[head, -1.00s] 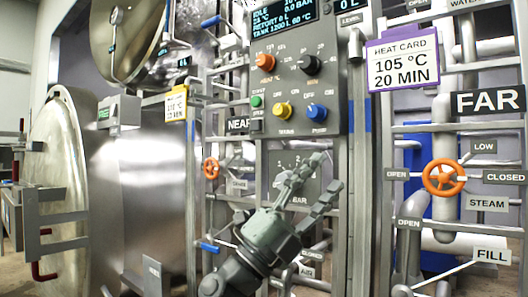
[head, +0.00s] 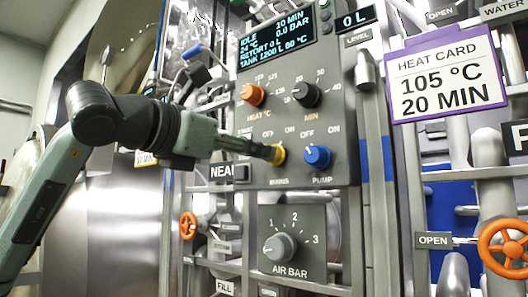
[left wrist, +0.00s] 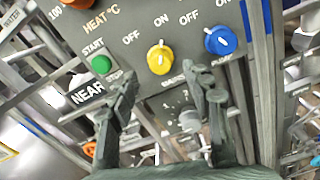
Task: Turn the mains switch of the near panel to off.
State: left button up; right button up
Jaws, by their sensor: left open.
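The near panel (head: 340,165) is a grey box with a display, knobs and the label NEAR. Its mains switch (head: 279,154) is a yellow knob under OFF and ON; it also shows in the left wrist view (left wrist: 160,58). Its white mark points up toward ON. My left gripper (head: 264,152) reaches in from the left at the knob's height, its tips close to it. In the left wrist view the gripper (left wrist: 163,80) is open and empty, with the knob beyond the gap between its fingers. I cannot tell whether they touch. My right gripper is not in view.
The blue pump knob (head: 318,157) sits just right of the mains knob. The orange heat knob (head: 252,95) and black minutes knob (head: 306,95) are above. The green start button (left wrist: 101,64) is left of it. The air knob (head: 279,247) is below. Pipes and valve wheels flank the panel.

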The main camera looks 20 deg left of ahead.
pick_arm(q)
jog(key=x, duration=0.5)
jog(key=shift+p, duration=0.4)
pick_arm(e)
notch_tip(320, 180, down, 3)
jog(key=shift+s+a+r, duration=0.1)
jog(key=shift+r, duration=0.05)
pick_arm(q)
jog(key=shift+f, duration=0.1)
grip_shut()
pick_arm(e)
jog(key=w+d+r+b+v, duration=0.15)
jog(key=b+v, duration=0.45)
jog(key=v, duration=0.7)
pick_arm(q)
jog(key=shift+d+n+b, duration=0.1)
jog(key=shift+n+b, duration=0.85)
jog(key=shift+n, duration=5.15)
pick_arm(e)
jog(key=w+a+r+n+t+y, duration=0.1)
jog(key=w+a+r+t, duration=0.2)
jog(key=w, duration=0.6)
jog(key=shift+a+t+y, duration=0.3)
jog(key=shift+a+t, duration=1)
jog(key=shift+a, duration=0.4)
